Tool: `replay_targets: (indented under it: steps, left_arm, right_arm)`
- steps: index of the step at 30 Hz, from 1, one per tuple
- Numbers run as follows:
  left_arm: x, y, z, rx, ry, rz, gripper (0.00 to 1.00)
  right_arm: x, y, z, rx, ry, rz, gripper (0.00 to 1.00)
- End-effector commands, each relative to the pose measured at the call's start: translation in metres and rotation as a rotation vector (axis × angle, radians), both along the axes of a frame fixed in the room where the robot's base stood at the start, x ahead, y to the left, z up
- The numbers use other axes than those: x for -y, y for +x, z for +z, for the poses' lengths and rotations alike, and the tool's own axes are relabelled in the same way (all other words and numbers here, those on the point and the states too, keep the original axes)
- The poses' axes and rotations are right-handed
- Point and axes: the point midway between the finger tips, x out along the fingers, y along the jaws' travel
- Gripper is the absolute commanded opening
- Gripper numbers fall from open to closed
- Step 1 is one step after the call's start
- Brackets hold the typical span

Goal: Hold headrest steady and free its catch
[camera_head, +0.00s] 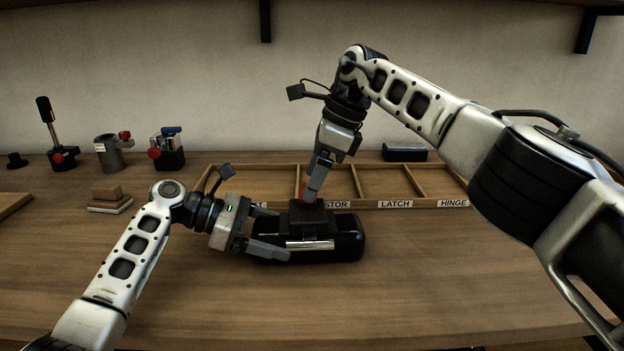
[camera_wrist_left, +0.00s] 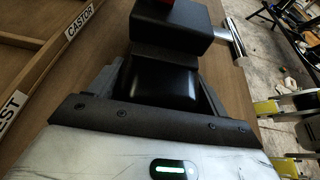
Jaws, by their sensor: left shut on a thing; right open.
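The black headrest (camera_head: 347,240) lies on the bench in front of the labelled tray. A black block (camera_head: 308,215) sits on it, with a chrome bar (camera_head: 310,244) along its near side. A small red catch (camera_head: 303,193) shows at the top of the block, partly hidden. My left gripper (camera_head: 266,231) is shut on the left end of the headrest, fingers on either side. The left wrist view shows the headrest's black end (camera_wrist_left: 165,85) between its fingers. My right gripper (camera_head: 312,188) is open, pointing down at the red catch; whether it touches cannot be told.
Behind stands a wooden tray (camera_head: 452,203) with compartments; LATCH, HINGE and partly covered labels show. At the back left are several clamps and holders with red knobs (camera_head: 62,155), and a small stacked block (camera_head: 108,200). A dark box (camera_head: 404,152) stands behind the tray. The front bench is clear.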

Motion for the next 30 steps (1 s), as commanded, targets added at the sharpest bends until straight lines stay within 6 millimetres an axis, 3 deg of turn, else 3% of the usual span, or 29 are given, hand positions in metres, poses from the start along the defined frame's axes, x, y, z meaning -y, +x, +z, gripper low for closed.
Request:
replay_targets:
  steps: [9,21,22,24,25,30]
  left_arm:
    - [0.001,0.000,0.002,0.002,-0.003,-0.003,0.30]
    - [0.001,0.000,0.002,0.002,-0.003,-0.003,0.30]
    - [0.001,0.000,0.002,0.002,-0.003,-0.003,0.30]
    - [0.001,0.000,0.002,0.002,-0.003,-0.003,0.30]
    - [0.001,0.000,0.002,0.002,-0.003,-0.003,0.30]
    - [0.001,0.000,0.002,0.002,-0.003,-0.003,0.30]
  right_arm:
    - [0.020,-0.001,0.048,0.002,0.000,-0.003,0.77]
    - [0.024,-0.002,0.057,0.001,0.000,0.000,0.77]
    - [0.024,-0.002,0.057,0.001,0.000,0.000,0.74]
    - [0.024,-0.002,0.057,-0.001,-0.002,-0.004,0.55]
    - [0.024,-0.002,0.057,-0.003,-0.004,-0.010,0.51]
    - [0.018,-0.006,0.058,-0.041,-0.048,-0.127,0.51]
